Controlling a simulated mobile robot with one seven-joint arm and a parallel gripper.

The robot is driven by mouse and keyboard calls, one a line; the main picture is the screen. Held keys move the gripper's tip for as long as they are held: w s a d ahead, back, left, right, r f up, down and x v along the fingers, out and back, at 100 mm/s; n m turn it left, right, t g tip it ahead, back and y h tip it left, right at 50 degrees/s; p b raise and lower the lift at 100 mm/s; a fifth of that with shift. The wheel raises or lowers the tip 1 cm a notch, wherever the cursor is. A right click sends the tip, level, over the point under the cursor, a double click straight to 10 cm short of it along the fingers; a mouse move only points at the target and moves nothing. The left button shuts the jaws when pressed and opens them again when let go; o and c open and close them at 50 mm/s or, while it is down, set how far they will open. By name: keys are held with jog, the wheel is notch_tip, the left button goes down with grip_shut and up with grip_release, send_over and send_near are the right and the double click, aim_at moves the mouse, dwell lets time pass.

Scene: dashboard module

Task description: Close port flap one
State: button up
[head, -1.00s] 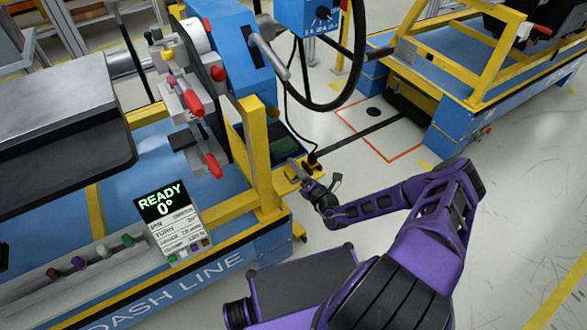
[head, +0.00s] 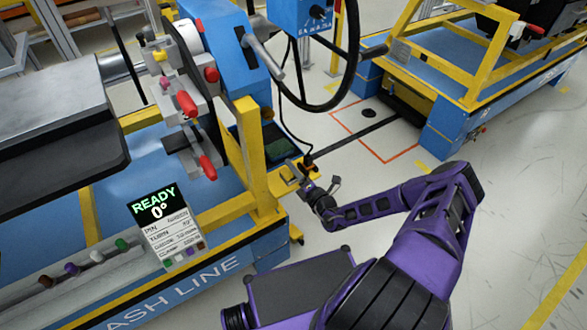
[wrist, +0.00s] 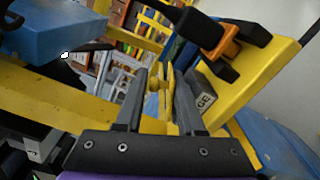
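My gripper (head: 315,176) is open and empty, held out over the pale floor beside the blue and yellow cart (head: 250,150). In the wrist view its two grey fingers (wrist: 160,85) stand apart, with yellow parts showing behind the gap. The dark grey dashboard module (head: 55,125) is at the left of the head view, well away from my gripper. I cannot make out port flap one in either view.
Red-handled clamps (head: 190,104) and a yellow post (head: 253,150) stand between the module and my arm. A black steering wheel (head: 335,104) hangs behind my gripper. A second blue and yellow cart (head: 470,100) is at the back right. The floor at right is clear.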

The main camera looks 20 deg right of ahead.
jog(key=shift+o, duration=1.1)
jog(key=shift+d, duration=0.1)
